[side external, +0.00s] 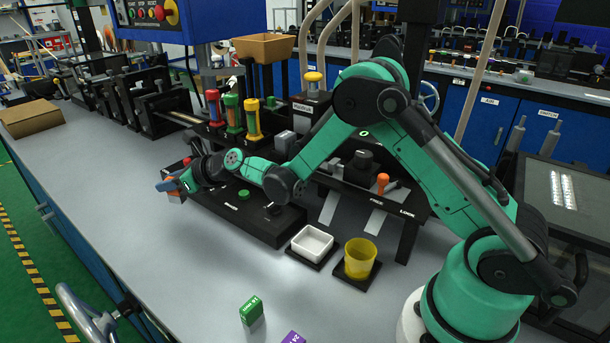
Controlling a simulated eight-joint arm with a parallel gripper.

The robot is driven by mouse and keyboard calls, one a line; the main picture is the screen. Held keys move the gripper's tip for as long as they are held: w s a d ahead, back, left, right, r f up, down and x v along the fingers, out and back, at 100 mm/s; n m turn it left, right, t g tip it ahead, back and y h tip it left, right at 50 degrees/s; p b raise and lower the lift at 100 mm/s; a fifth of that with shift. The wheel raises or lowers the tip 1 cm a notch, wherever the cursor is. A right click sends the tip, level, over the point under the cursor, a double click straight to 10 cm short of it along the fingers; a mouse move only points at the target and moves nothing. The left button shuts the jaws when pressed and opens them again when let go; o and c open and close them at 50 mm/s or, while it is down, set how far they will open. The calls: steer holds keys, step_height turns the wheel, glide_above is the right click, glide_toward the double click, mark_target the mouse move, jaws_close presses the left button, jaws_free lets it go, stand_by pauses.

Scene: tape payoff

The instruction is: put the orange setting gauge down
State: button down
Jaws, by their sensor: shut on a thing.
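My gripper (182,182) is at the left end of my outstretched green arm. It is shut on the orange setting gauge (168,186), a small orange piece that shows at the fingertips. The gripper holds it in front of the left end of a black panel (247,215), over the grey bench (125,190). I cannot tell from this view whether the gauge touches the bench. The fingers hide part of it.
Red, green and yellow-handled tools (232,113) stand in a rack behind the gripper. A white dish (312,241) and a yellow cup (359,258) stand on black pads. Green (251,310) and purple (293,337) blocks are at the front.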

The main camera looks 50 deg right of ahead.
mark_target(184, 200)
steer(key=shift+f, duration=2.35)
steer(key=shift+f, duration=0.15)
steer(key=c, duration=0.7)
jaws_free()
steer(key=shift+o, duration=0.2)
